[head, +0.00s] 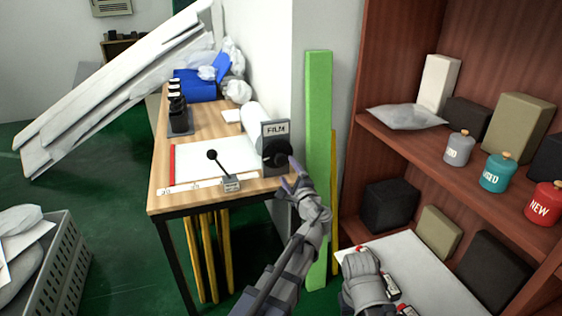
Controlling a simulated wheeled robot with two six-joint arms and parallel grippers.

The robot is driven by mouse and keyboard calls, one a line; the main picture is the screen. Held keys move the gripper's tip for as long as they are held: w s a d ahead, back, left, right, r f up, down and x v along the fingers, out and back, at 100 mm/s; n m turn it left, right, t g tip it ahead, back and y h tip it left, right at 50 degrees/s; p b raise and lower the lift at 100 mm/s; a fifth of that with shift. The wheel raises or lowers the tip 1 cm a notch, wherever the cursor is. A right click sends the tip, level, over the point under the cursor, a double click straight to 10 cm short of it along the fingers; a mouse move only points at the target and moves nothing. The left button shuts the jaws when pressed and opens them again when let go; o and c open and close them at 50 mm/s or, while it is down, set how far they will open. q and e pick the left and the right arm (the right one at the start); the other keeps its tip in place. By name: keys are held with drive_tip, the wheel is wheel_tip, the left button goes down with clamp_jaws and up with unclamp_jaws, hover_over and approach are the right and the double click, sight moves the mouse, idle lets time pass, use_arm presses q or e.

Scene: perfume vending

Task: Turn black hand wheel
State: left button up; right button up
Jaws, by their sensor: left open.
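The black hand wheel (276,156) sits on the front of a grey unit (274,130) marked FILM, at the right end of the wooden table. My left gripper (291,174) is open, with its fingers just right of and below the wheel. One finger points up close to the wheel's right edge; I cannot tell whether it touches. My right gripper (358,255) is low over a white surface, away from the wheel. Its fingers are hard to make out.
A lever with a black knob (212,155) stands left of the wheel on the wooden table (208,118). A green post (318,150) rises just right of the wheel. A brown shelf with labelled jars (495,173) fills the right side.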

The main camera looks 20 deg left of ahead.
sight(282, 162)
use_arm(q)
drive_tip(key=n, duration=2.2)
drive_tip(key=shift+w, duration=0.1)
drive_tip(key=x, duration=0.7)
drive_tip(key=shift+w+a, duration=0.25)
drive_tip(key=shift+w, duration=0.05)
